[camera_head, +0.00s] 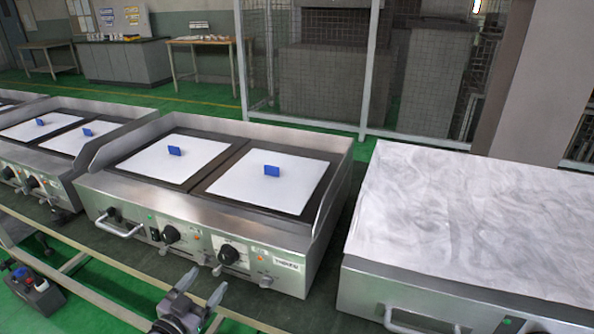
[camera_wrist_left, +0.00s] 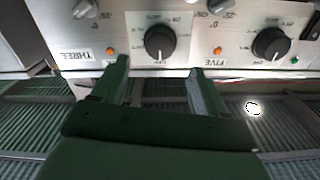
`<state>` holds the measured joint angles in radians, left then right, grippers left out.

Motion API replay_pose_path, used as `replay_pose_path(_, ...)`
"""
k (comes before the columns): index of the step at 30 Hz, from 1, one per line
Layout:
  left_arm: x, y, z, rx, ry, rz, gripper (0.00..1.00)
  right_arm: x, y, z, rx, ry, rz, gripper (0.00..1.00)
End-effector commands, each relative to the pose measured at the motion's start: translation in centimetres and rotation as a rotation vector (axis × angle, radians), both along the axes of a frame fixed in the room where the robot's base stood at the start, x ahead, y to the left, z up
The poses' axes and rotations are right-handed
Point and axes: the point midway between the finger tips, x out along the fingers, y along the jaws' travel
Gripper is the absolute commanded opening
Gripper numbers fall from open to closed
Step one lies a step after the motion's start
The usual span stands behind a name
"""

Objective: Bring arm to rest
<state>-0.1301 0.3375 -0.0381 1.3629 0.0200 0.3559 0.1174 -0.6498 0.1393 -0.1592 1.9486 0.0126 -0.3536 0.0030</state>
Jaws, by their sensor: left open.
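My left gripper (camera_head: 203,286) is low in the head view, in front of the middle heating unit (camera_head: 272,233). Its jaws are open and point toward the unit's front panel. In the left wrist view the two green-tinted fingers (camera_wrist_left: 160,78) stand apart with nothing between them. A black dial (camera_wrist_left: 159,42) on the panel shows beyond the gap, apart from the fingers. My right gripper is in neither view.
The middle unit has a handle (camera_head: 120,224) and two white sheets with blue tabs (camera_head: 272,170). A unit with a streaky pale top (camera_head: 470,215) stands right, another unit (camera_head: 60,145) left. A ribbed conveyor (camera_wrist_left: 35,125) runs below. A mesh fence (camera_head: 430,75) stands behind.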

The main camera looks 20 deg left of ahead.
Motion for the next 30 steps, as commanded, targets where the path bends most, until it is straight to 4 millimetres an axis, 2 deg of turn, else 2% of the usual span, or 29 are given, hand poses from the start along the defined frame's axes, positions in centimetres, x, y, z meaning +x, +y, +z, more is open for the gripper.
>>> replay_pose_path(2,-0.2,-0.2,-0.1,-0.001,0.009,-0.001,0.73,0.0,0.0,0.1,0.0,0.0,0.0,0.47)
replay_pose_path(5,-1.5,-1.7,-0.8,-0.011,0.061,-0.008,0.73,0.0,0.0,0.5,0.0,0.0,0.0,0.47)
replay_pose_path(8,-4.3,-4.5,-1.9,-0.027,0.169,-0.018,0.73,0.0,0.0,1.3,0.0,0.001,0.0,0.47)
replay_pose_path(12,-9.8,-9.1,-3.0,-0.055,0.361,-0.036,0.73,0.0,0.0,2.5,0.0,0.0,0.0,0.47)
replay_pose_path(15,-13.4,-11.6,-3.1,-0.073,0.483,-0.047,0.73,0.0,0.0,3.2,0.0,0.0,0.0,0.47)
replay_pose_path(18,-16.3,-13.4,-3.0,-0.085,0.576,-0.055,0.73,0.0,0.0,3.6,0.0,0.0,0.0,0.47)
replay_pose_path(23,-18.5,-14.7,-2.7,-0.096,0.649,-0.061,0.73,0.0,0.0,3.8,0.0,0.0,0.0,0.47)
replay_pose_path(30,-18.5,-14.7,-2.7,-0.096,0.652,-0.062,0.73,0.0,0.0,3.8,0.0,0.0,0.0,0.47)
